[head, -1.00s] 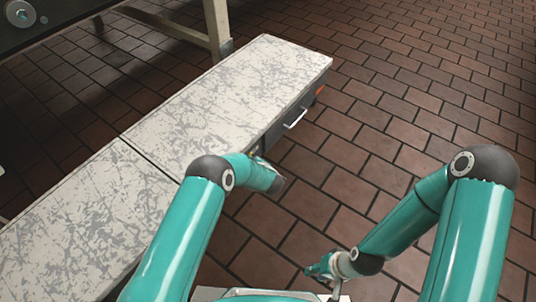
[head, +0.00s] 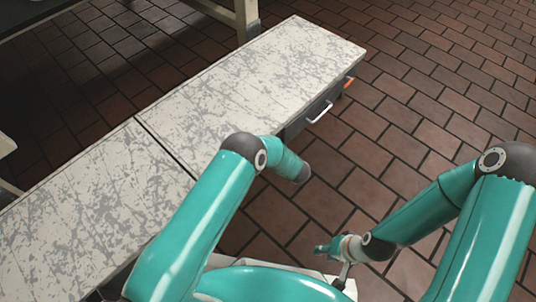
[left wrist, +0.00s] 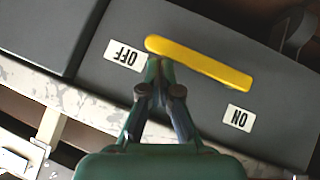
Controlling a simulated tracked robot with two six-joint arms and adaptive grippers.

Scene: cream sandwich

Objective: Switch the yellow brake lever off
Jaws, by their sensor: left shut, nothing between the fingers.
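The yellow brake lever (left wrist: 205,64) lies across a dark grey panel (left wrist: 290,130) in the left wrist view. Its left end is near the OFF label (left wrist: 125,54), and the ON label (left wrist: 239,118) sits below its right end. Both labels appear upside down. My left gripper (left wrist: 161,62) is shut and empty, its fingertips at the lever's lower edge near the OFF end; I cannot tell whether they touch it. In the head view the left fingers and the lever are hidden. My right gripper (head: 343,278) is low, near my base, its fingers too small to judge.
A long scratched, pale bench top (head: 255,85) runs diagonally through the head view. A metal handle (head: 320,112) and a small orange part (head: 349,83) show on its right side. Brown brick floor (head: 440,90) is open to the right. A table leg (head: 245,18) stands behind.

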